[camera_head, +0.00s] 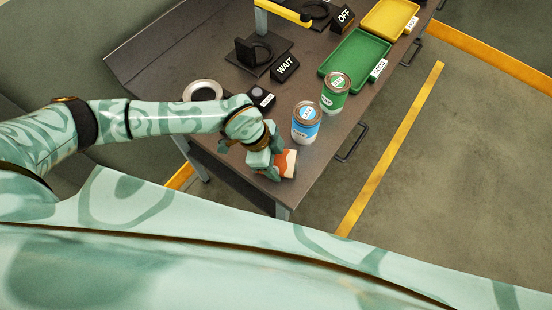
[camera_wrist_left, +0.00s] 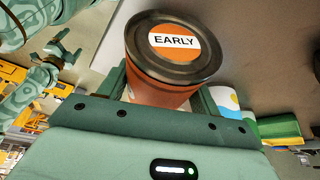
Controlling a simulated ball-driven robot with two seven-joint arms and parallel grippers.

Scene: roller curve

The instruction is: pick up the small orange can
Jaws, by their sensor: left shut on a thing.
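The small orange can (camera_wrist_left: 165,92) stands between the fingers of my left gripper (camera_wrist_left: 165,85) in the left wrist view. I cannot tell whether the can touches the table. My right gripper (camera_wrist_left: 63,50) shows small at the left of the left wrist view, empty, its fingers seeming apart.
A blue can (camera_head: 305,123) and a green can (camera_head: 335,93) stand close by on the dark table (camera_head: 180,50). Behind them are a green tray (camera_head: 352,58), a yellow tray (camera_head: 388,20), a WAIT sign (camera_head: 286,68) and an OFF sign (camera_head: 343,17). A pale ring-shaped dish (camera_head: 203,84) lies near my left forearm.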

